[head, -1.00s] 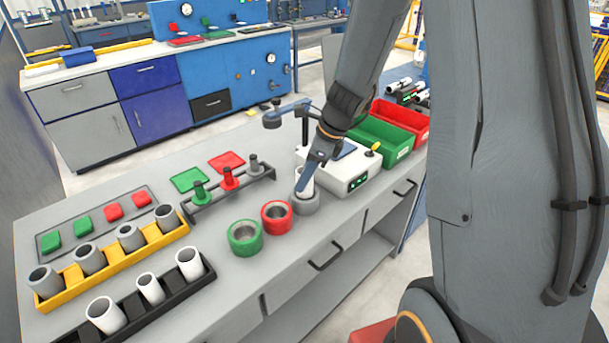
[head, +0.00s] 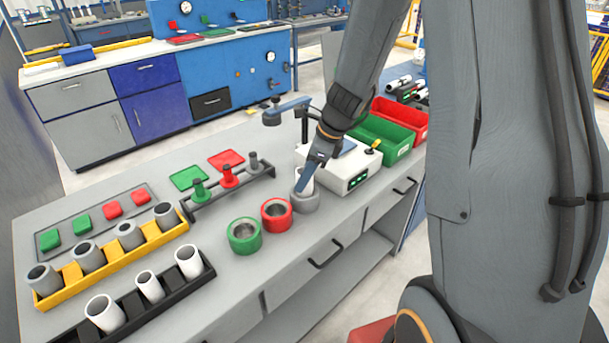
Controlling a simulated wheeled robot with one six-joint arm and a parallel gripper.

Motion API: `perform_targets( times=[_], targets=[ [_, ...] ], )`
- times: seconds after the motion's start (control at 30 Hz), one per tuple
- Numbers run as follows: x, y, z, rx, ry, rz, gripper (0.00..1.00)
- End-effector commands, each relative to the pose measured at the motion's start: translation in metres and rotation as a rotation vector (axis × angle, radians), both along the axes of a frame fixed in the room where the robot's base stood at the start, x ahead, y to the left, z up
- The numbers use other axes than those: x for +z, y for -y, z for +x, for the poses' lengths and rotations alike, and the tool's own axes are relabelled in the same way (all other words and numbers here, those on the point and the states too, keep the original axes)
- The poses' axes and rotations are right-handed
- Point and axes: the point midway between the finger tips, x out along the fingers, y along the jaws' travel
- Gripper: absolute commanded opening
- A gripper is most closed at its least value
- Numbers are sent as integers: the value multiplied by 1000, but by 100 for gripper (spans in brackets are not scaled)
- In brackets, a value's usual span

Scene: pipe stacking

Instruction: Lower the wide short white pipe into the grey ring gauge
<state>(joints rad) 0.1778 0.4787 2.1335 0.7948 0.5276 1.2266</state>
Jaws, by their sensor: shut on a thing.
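The white pipe (head: 308,181) stands upright at the grey ring gauge (head: 305,203), its lower end at or inside the ring's opening. My gripper (head: 303,186) is shut on this pipe, directly above the ring. A finger covers much of the pipe, so how deep it sits and whether it touches the ring cannot be told.
A red ring (head: 277,214) and a green ring (head: 244,236) stand to the left of the grey one. A white device (head: 340,170) is close behind on the right. A black rack (head: 180,293) holds three white pipes; a yellow rack (head: 75,283) holds grey ones.

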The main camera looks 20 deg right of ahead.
Motion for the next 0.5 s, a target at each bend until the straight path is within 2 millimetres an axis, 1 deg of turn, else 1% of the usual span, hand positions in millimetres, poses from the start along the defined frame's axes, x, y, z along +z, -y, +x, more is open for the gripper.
perform_targets(
  times=[0.47,0.5],
  targets=[
    [-3,0,0,0,0,0,14],
    [-3,0,0,0,0,0,39]
  ],
)
